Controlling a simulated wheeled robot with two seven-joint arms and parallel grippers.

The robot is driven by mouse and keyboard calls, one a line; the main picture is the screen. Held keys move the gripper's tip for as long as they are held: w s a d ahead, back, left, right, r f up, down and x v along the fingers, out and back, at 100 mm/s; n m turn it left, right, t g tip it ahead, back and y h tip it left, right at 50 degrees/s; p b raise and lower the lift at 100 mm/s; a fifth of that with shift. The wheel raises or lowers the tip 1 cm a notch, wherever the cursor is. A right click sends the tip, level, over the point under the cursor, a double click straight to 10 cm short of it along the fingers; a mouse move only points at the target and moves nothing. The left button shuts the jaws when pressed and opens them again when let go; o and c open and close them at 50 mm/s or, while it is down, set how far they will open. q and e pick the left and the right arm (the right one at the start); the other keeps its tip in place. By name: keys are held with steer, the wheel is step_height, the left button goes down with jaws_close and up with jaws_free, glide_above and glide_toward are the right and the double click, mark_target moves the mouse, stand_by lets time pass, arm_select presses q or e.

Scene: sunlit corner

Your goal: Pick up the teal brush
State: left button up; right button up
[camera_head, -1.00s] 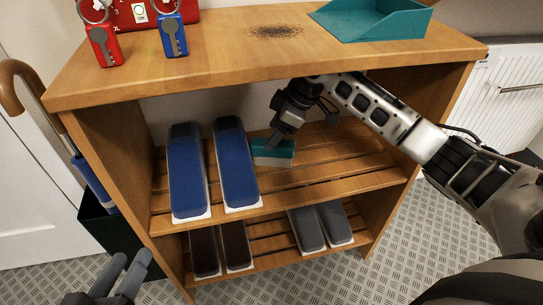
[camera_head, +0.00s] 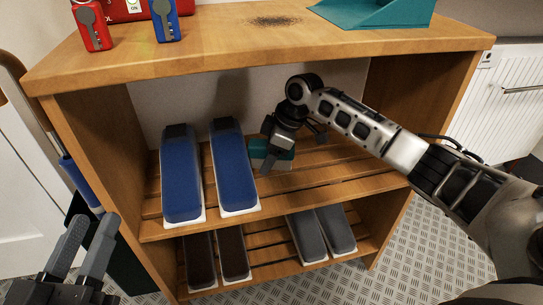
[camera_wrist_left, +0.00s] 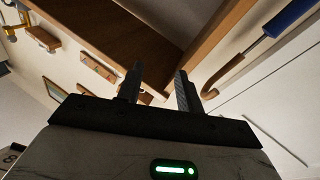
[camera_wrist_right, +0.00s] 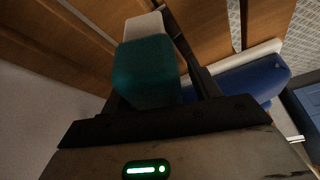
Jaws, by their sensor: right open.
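The teal brush (camera_head: 257,151) lies on the upper slatted shelf, just right of the blue shoes. My right gripper (camera_head: 279,150) is at the brush and partly hides it in the head view. In the right wrist view the brush (camera_wrist_right: 146,72) shows a teal block with a pale part beyond it. It sits between the open fingers; one finger shows along its right side, the other is mostly hidden. I cannot tell whether the fingers touch it. My left gripper (camera_head: 92,224) is open and empty at the lower left, outside the rack.
Two blue shoes (camera_head: 181,175) (camera_head: 233,165) stand close left of the brush. Brown shoes (camera_head: 233,253) and grey shoes (camera_head: 322,234) are on the lower shelf. The wooden top (camera_head: 330,40) overhangs my right arm and holds a teal dustpan (camera_head: 375,14). Shelf space right of the brush is clear.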

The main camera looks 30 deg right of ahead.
steer(key=c, duration=1.1)
steer(key=shift+c, duration=0.2)
arm_select(q)
steer(key=shift+r, duration=0.1)
arm_select(e)
steer(key=shift+r, duration=0.2)
